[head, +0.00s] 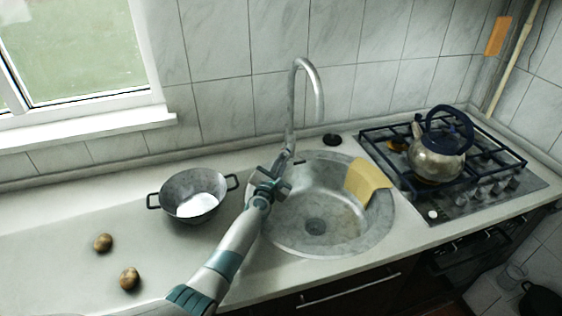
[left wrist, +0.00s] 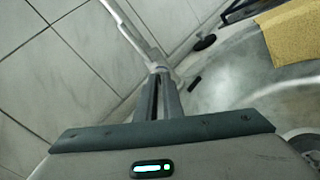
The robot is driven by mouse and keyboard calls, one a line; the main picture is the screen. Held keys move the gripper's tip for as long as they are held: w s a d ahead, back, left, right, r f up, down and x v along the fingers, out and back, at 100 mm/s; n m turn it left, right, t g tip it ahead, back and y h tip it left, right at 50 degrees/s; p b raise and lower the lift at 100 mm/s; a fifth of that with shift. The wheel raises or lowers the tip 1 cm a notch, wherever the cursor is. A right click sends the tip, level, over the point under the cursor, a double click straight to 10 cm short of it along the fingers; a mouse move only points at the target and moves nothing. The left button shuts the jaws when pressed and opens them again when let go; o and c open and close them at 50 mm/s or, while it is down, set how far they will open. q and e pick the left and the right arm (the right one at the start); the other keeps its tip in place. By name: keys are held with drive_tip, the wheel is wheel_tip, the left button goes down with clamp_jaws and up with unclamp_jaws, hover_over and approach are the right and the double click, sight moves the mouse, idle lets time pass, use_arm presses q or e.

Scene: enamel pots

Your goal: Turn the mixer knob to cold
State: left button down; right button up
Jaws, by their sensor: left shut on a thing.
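The mixer tap (head: 317,88) stands behind the sink, a tall curved metal spout. In the left wrist view its pipe (left wrist: 133,38) runs down to my fingertips. My left gripper (head: 287,158) is at the base of the tap; in the left wrist view its fingers (left wrist: 160,75) are close together on a small part there. That part is mostly hidden by the fingers, and I take it to be the mixer knob. A small dark piece (left wrist: 195,87) shows just right of the fingertips. Whether the knob points to cold cannot be seen. My right gripper is out of view.
The round metal sink (head: 290,235) has a yellow cloth (head: 368,180) over its right rim. A black stopper (head: 332,140) lies behind it. A pot (head: 180,190) and two potatoes (head: 103,243) are left of my arm. A kettle (head: 437,160) stands on the stove (head: 480,195).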

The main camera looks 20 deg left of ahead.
use_arm(q)
drive_tip(key=shift+d+m, duration=0.1)
drive_tip(key=shift+m, duration=1)
drive_tip(key=shift+f, duration=0.1)
drive_tip(key=c, duration=1.9)
unclamp_jaws()
drive_tip(key=shift+s, duration=0.2)
drive_tip(key=s+p, duration=0.3)
drive_tip(key=s, duration=1.4)
drive_tip(key=shift+s, duration=0.1)
